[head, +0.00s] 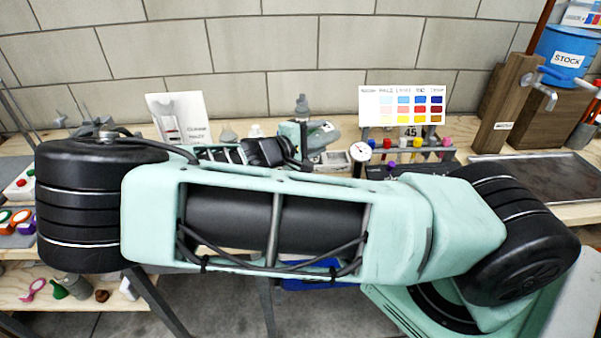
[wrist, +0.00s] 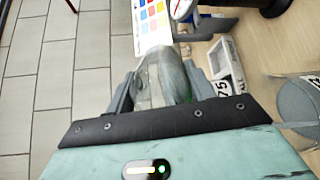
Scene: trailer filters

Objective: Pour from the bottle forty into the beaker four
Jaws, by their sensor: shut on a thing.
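My gripper (wrist: 158,84) is shut on a clear, greenish glass bottle (wrist: 165,78), with a dark finger on each side of it. In the head view my gripper (head: 292,135) is above the bench behind my arm, and the bottle (head: 325,137) shows there partly, with a white label too small to read. I cannot tell how far the bottle is tilted. A grey, see-through vessel (wrist: 298,108) with a labelled rim stands at the right of the wrist view, apart from my gripper. It may be beaker four, but its number is not readable.
A white-framed box (wrist: 225,68) sits beside the right finger. A round dial (head: 360,151) and a tube rack (head: 410,148) marked 45 stand to the right, before a colour chart (head: 402,103). A blue STOCK drum (head: 566,50) is far right. My arm hides much of the bench.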

